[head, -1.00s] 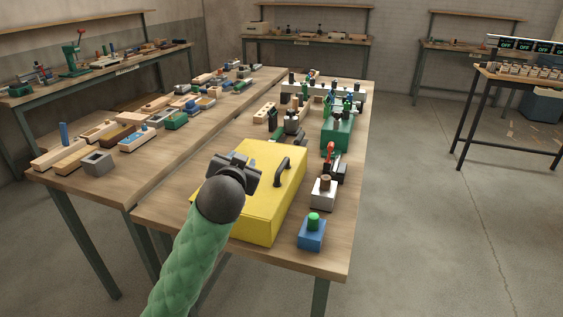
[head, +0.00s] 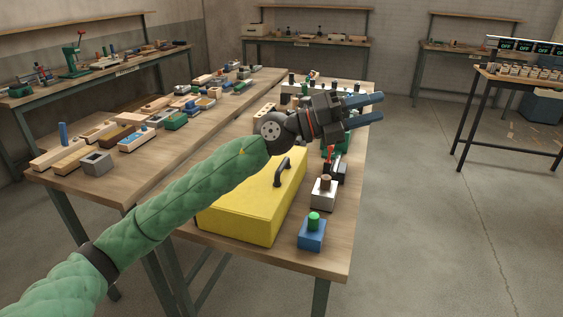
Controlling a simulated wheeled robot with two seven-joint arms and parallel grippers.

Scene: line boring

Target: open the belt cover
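The belt cover appears to be the yellow box-shaped cover (head: 243,218) with a black handle (head: 281,174) on its top. It sits flat and closed on the wooden bench. My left arm reaches across its far left part and hides some of it. My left gripper (head: 381,107) is beyond the cover, up and to the right of the handle, and touches neither. Its two blue fingers are apart with nothing between them, and they point right past the bench's right edge. My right gripper is not in view.
A blue block with a green button (head: 312,234) and a silver block (head: 323,194) stand right of the cover. A red-handled part (head: 330,155) stands behind them. A parallel bench at left holds several wooden trays and blocks.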

